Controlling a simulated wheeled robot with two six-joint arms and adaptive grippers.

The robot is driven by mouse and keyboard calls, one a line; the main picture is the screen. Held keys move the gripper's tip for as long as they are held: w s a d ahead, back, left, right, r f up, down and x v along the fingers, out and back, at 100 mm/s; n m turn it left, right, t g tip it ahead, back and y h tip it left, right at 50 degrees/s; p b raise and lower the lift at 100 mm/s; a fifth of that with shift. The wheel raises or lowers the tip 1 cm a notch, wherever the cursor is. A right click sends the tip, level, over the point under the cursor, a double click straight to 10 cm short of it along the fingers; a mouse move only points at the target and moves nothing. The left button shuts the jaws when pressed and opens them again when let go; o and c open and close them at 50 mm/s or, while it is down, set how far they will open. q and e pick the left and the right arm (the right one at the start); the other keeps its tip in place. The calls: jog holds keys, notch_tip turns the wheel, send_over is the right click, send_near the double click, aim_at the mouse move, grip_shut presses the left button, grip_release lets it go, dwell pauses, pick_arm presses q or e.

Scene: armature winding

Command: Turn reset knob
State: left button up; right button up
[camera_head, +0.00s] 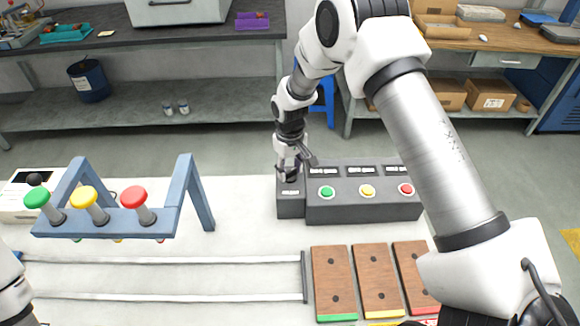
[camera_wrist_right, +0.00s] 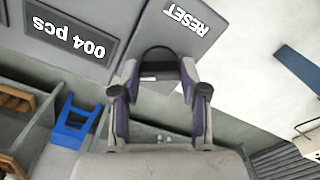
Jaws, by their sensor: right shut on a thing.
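The reset knob (camera_wrist_right: 157,62) is a dark round knob on a grey box (camera_head: 291,208) with a RESET label. In the wrist view it sits between the fingers of my right gripper (camera_wrist_right: 158,88), which is shut on it. In the head view my right gripper (camera_head: 291,168) reaches down onto the box and largely hides the knob. To the right of the box is a dark control panel (camera_head: 363,212) with green, yellow and red buttons and small displays. One display (camera_wrist_right: 67,38) reads "004 pcs". My left gripper is not in view; only part of that arm shows at the lower left.
A blue frame (camera_head: 110,222) with green, yellow and red knobs stands left on the white table. Two rails (camera_head: 165,260) run across the front. Wooden boards (camera_head: 335,280) lie in front of the panel. White table surface (camera_head: 245,215) is clear between frame and box.

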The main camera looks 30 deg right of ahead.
aim_at(290, 171)
jog(key=m, duration=0.5)
jog(key=shift+s+f+p, duration=0.2)
jog(key=shift+p, duration=0.15)
jog(key=shift+m, duration=0.3)
jog(key=o, duration=1.1)
jog(key=shift+o, duration=0.2)
jog(key=shift+w, duration=0.1)
jog(key=shift+r, duration=0.1)
jog(key=shift+r, duration=0.2)
notch_tip(290, 171, up, 12)
jog(key=shift+f, duration=0.2)
